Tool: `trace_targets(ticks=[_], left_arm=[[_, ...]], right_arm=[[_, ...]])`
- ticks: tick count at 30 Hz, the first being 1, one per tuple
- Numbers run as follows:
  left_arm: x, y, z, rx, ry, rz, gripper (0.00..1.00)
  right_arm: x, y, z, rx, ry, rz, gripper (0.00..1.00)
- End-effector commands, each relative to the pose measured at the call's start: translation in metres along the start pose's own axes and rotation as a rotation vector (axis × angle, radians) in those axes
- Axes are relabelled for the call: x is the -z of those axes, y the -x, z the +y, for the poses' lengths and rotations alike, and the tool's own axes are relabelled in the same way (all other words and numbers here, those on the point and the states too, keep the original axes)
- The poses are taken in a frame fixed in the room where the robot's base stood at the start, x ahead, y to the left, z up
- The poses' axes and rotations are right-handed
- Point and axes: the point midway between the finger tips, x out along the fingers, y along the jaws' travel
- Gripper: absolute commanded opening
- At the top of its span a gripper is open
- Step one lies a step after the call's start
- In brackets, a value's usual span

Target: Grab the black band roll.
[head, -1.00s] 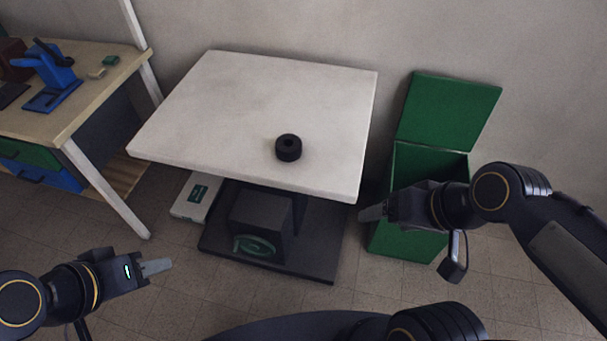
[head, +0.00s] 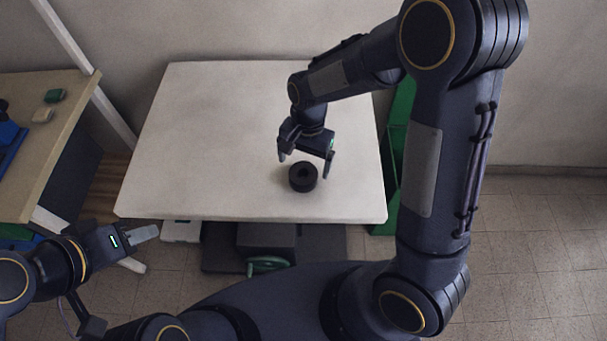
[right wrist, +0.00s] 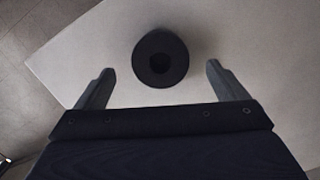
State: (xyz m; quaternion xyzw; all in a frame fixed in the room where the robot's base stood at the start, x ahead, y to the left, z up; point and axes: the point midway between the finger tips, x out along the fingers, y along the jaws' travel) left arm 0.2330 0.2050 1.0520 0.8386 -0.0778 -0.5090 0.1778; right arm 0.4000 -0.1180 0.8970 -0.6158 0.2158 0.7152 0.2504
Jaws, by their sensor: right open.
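The black band roll (head: 303,178) is a short black cylinder with a hole in its middle, lying flat on the white table (head: 200,150). In the right wrist view the band roll (right wrist: 160,57) sits ahead of and between the two spread fingers, with a gap on each side. My right gripper (head: 305,166) is open and empty, pointing down just above and behind the roll in the head view. It also shows in the right wrist view (right wrist: 158,80). My left gripper (head: 146,233) is low at the left, away from the table; I cannot tell whether its fingers are apart.
A workbench (head: 50,150) with small green and tan blocks stands at the left. A green bin (head: 396,150) stands right of the table, partly hidden by my right arm. The rest of the tabletop is clear.

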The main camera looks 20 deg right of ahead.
Motion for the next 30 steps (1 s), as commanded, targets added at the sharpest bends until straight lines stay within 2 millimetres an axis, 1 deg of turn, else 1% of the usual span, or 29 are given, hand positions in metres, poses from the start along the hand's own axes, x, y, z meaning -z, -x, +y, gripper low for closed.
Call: trace_targets(ticks=[6,9,13,19,30], left_arm=[[0.003,0.006,0.003,0.0,0.0,0.0,0.36],[0.003,0.006,0.003,0.0,0.0,0.0,0.36],[0.003,0.006,0.003,0.0,0.0,0.0,0.36],[0.003,0.006,0.003,0.0,0.0,0.0,0.36],[0.003,0.006,0.003,0.0,0.0,0.0,0.36]], right_arm=[[0.001,-0.03,0.002,-0.004,0.0,-0.004,0.92],[0.002,-0.044,0.002,-0.003,0.0,-0.003,0.92],[0.002,-0.052,0.001,0.001,0.001,-0.001,0.92],[0.002,-0.052,0.001,0.002,0.002,0.0,0.92],[0.002,-0.052,0.001,0.002,0.002,0.0,0.44]])
